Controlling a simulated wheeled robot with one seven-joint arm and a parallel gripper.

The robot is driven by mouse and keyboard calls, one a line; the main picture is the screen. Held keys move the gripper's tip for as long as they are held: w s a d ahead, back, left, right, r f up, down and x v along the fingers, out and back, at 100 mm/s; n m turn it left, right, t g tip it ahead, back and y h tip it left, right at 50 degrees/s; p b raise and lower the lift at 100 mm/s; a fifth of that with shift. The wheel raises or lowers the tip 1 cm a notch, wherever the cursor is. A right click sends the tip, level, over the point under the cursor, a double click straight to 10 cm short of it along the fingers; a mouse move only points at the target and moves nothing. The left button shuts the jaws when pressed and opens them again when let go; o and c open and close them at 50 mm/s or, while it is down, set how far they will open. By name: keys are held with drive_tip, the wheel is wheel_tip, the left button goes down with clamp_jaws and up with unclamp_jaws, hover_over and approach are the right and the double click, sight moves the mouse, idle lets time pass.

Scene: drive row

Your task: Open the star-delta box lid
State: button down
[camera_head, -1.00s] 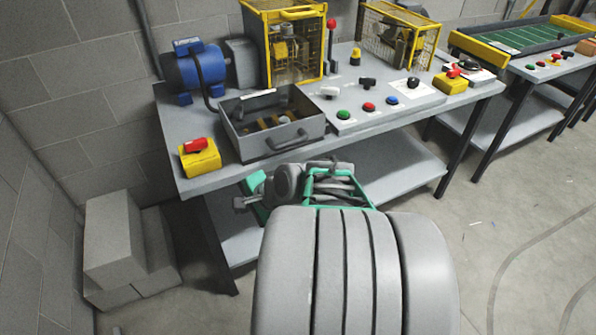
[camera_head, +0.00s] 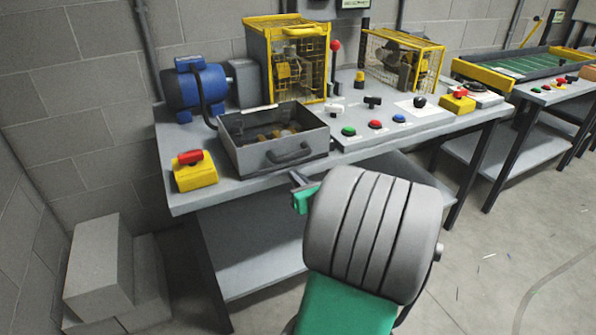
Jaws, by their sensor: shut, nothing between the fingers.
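A grey box (camera_head: 252,158) stands on the bench, left of the button panel. I take it for the star-delta box. Its front carries a dark bar handle (camera_head: 288,154). Dark space and small brass-coloured parts show through its top; I cannot make out a separate lid or whether a clear one covers it. My gripper (camera_head: 295,177) is shut and empty, at the bench's front edge just below and in front of the handle, apart from it in the picture. My arm hides part of the gripper.
A blue motor (camera_head: 194,88) stands behind the box at left, and a yellow emergency-stop box (camera_head: 196,176) at its left front. A yellow cage (camera_head: 262,62) is behind it. A button panel (camera_head: 385,128) lies to the right. Grey blocks (camera_head: 98,270) sit on the floor at left.

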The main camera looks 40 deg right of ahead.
drive_tip(key=r, duration=0.4)
drive_tip(key=shift+s+a, duration=0.1)
drive_tip(key=shift+s, duration=0.15)
